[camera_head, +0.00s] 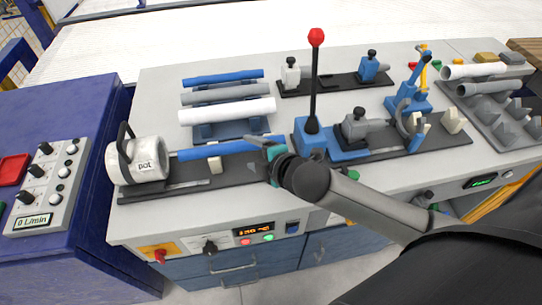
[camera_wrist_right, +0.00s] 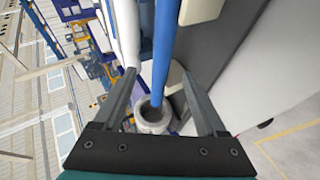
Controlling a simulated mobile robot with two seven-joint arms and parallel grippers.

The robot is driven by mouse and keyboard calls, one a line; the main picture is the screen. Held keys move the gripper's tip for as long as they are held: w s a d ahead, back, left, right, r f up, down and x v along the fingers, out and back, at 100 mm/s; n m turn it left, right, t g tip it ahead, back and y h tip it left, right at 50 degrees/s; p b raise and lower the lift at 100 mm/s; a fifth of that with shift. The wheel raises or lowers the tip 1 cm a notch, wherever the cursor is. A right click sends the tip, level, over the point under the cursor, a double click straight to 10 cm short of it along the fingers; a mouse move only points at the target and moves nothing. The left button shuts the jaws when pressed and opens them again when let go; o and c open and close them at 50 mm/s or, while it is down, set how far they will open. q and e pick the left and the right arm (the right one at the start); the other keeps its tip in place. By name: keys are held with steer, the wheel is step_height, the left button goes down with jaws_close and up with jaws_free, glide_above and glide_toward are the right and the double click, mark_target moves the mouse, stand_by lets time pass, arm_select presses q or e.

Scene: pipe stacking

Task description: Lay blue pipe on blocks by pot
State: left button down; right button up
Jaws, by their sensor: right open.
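The blue pipe (camera_head: 228,149) lies along the dark base plate, its left end at the white pot (camera_head: 148,159) marked "pot". A small cream block (camera_head: 215,166) stands just below the pipe, which appears to rest on it. My right gripper (camera_head: 271,146) is at the pipe's right end. In the right wrist view the open fingers (camera_wrist_right: 159,74) stand on either side of the blue pipe (camera_wrist_right: 163,45), with gaps to it, and the pot's opening (camera_wrist_right: 152,118) shows beyond. My left gripper is not in view.
A rack behind holds another blue pipe (camera_head: 222,77), a grey pipe (camera_head: 225,94) and a white pipe (camera_head: 228,112). A red-knobbed lever (camera_head: 315,70) rises close to my right gripper.

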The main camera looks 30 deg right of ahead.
steer(key=p+v, duration=0.1)
steer(key=v, duration=0.7)
steer(key=shift+s, duration=0.2)
steer(key=shift+r, duration=0.15)
steer(key=s+a+f+m+g+h, duration=0.1)
steer(key=s+f+m+g, duration=0.25)
steer(key=s+m, duration=0.4)
steer(key=s+a+f+m+g+h, duration=0.1)
steer(key=s+f+m+g, duration=0.2)
steer(key=s+m+g, duration=0.35)
step_height(320, 180, down, 24)
steer(key=s+m+b, duration=0.1)
steer(key=s+b, duration=0.1)
steer(key=s, duration=0.1)
steer(key=s+d+f+b, duration=0.1)
steer(key=s+d+f, duration=0.1)
steer(key=s+f, duration=1.2)
steer(key=shift+s+d+g, duration=0.3)
steer(key=shift+s+g, duration=0.1)
steer(key=shift+s, duration=0.05)
